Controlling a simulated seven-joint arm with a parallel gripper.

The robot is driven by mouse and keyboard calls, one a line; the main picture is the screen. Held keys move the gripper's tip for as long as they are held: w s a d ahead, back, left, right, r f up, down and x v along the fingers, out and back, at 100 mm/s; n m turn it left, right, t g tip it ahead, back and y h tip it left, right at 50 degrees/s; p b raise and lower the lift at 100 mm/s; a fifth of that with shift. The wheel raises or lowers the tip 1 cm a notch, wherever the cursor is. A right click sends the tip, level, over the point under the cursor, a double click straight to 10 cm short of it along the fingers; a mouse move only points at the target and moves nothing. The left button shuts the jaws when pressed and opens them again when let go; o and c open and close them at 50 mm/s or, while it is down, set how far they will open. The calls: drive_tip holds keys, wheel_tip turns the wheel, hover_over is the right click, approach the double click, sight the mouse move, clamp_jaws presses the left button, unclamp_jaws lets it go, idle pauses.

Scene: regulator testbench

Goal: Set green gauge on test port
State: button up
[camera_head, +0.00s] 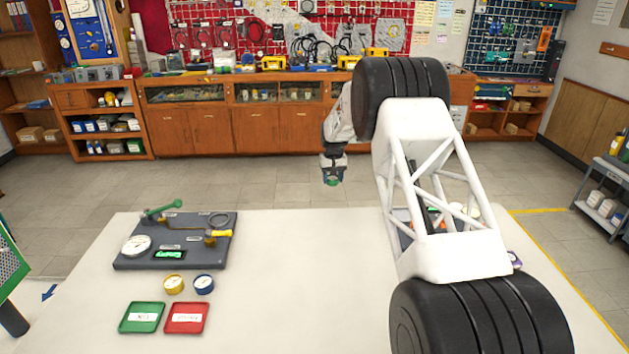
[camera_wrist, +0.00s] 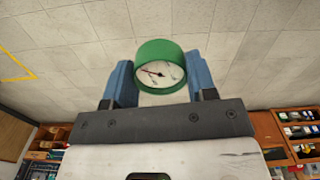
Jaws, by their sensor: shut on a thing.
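My gripper (camera_head: 333,174) is raised past the far edge of the table in the head view, right of the test board. It is shut on the green gauge (camera_head: 332,182). In the wrist view the green gauge (camera_wrist: 155,51) sits between the two blue fingers of my gripper (camera_wrist: 160,80), its white dial facing the camera. The dark test board (camera_head: 140,262) lies on the left of the table. It carries a white dial, a green lever, a yellow-handled part and a lit green display. I cannot make out which fitting is the test port.
A yellow gauge (camera_head: 173,284) and a blue gauge (camera_head: 204,284) lie in front of the board. A green tray (camera_head: 142,317) and a red tray (camera_head: 187,318) are nearer. The table middle is clear. My arm partly hides items on the right.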

drive_tip(key=w+d+f+m, duration=0.1)
drive_tip(key=w+d+f, duration=0.15)
drive_tip(key=d, duration=0.35)
wheel_tip(320, 180, up, 10)
drive_tip(key=n, duration=1.3)
hover_over(219, 220)
drive_tip(key=shift+r, duration=0.1)
drive_tip(key=shift+f, duration=2.4)
drive_tip(key=shift+f, duration=0.55)
drive_tip(key=o, duration=1.4)
